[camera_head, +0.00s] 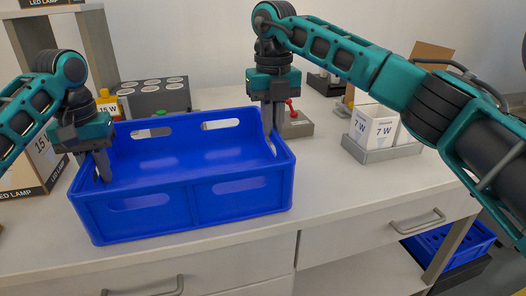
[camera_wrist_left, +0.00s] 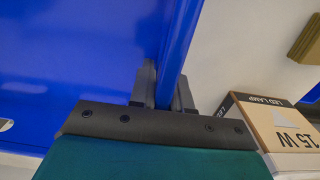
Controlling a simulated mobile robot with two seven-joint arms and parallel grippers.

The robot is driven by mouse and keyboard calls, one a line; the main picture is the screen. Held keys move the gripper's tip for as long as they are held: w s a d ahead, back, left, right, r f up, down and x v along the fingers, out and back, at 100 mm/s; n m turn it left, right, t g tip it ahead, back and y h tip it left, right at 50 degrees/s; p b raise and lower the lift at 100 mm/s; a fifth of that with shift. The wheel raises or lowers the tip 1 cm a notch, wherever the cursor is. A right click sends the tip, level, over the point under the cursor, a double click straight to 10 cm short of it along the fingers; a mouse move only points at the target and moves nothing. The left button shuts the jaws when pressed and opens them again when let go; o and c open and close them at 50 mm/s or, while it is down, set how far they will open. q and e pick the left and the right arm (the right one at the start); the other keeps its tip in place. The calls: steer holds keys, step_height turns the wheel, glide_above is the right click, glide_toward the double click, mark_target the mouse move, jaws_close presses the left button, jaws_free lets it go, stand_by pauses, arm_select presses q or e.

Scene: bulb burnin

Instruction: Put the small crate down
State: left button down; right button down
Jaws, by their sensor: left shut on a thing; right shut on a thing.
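The small blue crate (camera_head: 190,208) is empty and level at the left half of the worktop, close to its front edge. I cannot tell whether its base touches the top or hangs just above it. My left gripper (camera_head: 100,165) is shut on its left wall; in the left wrist view the fingers (camera_wrist_left: 163,90) straddle the blue rim (camera_wrist_left: 180,45). My right gripper (camera_head: 271,122) is shut on the crate's right wall near the back corner. Its fingertips are partly hidden by the wall.
A grey block with round sockets (camera_head: 155,95) stands behind the crate. A device with a red lever (camera_head: 297,125) is behind its right corner. LED lamp cartons (camera_head: 42,165) stand left; a grey tray (camera_head: 380,154) holds 7 W boxes at right. The worktop (camera_head: 335,190) between is clear.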

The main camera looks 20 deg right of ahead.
arm_select(q)
steer(key=c, duration=1.4)
jaws_free()
arm_select(e)
steer(key=c, duration=1.5)
jaws_free()
arm_select(q)
steer(key=o, duration=0.3)
arm_select(e)
steer(key=o, duration=0.3)
steer(key=shift+o, duration=0.2)
arm_select(q)
step_height(320, 180, up, 12)
steer(key=shift+f, duration=0.1)
arm_select(e)
step_height(320, 180, up, 12)
steer(key=shift+s, duration=0.1)
